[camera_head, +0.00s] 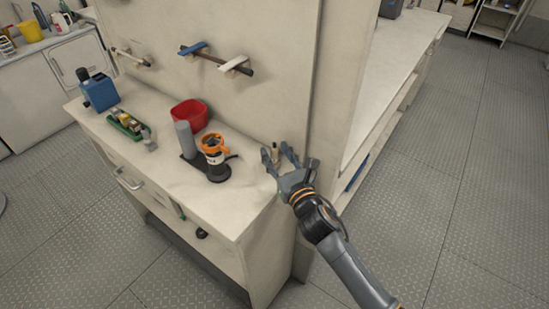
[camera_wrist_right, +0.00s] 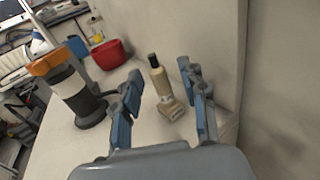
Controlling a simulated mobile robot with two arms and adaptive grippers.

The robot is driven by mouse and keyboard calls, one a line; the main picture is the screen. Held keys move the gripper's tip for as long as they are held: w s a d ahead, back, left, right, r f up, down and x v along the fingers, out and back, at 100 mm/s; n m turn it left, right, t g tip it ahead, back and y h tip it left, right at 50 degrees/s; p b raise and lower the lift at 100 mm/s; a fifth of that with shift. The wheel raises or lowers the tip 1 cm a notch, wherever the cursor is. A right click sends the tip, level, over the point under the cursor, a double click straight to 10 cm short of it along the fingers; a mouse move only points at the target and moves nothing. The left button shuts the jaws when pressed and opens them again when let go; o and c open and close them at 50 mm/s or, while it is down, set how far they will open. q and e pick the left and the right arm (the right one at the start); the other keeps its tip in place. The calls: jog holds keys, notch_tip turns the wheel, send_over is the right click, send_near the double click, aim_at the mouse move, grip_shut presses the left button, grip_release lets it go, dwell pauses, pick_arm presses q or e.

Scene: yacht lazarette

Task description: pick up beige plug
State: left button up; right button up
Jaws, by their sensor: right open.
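The beige plug (camera_wrist_right: 163,88) stands upright on the white counter, with a dark top and a wider beige foot. In the wrist view it sits ahead of my right gripper (camera_wrist_right: 162,95), between the lines of its two blue-padded fingers. The fingers are spread and do not appear to touch it. In the head view the plug (camera_head: 275,153) shows small beside the fingers of my right gripper (camera_head: 281,160), near the counter's right end by the wall panel. My left gripper is in neither view.
A blue container (camera_head: 100,92) and a green tray (camera_head: 127,125) are farther left. The wall panel (camera_wrist_right: 210,35) rises close behind the plug.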

jog(key=shift+x, duration=0.85)
jog(key=shift+s, duration=0.1)
grip_shut()
